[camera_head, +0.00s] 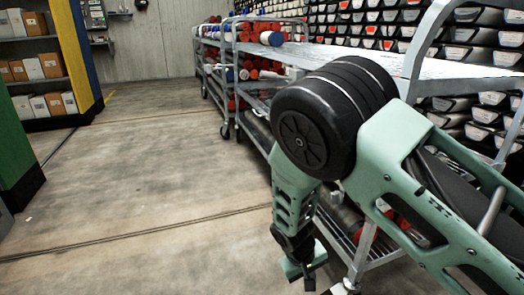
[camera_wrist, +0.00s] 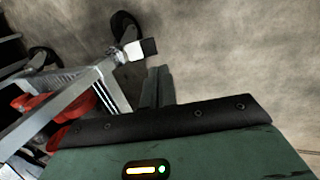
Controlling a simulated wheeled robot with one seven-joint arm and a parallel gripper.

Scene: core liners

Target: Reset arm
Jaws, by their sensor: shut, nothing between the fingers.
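My gripper (camera_head: 308,283) hangs low at the end of my green arm, pointing down beside the near end of a metal cart. In the wrist view its fingers (camera_wrist: 158,88) are together, with nothing held between them. The black elbow joint and green links of my arm cover part of the cart in the head view.
The metal cart (camera_head: 335,52) stands close to my arm; its frame (camera_wrist: 75,108) and a caster (camera_wrist: 126,25) show in the wrist view, with red items (camera_wrist: 45,105). Shelves with boxes (camera_head: 45,66) stand left. Concrete floor (camera_head: 150,170) is clear between.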

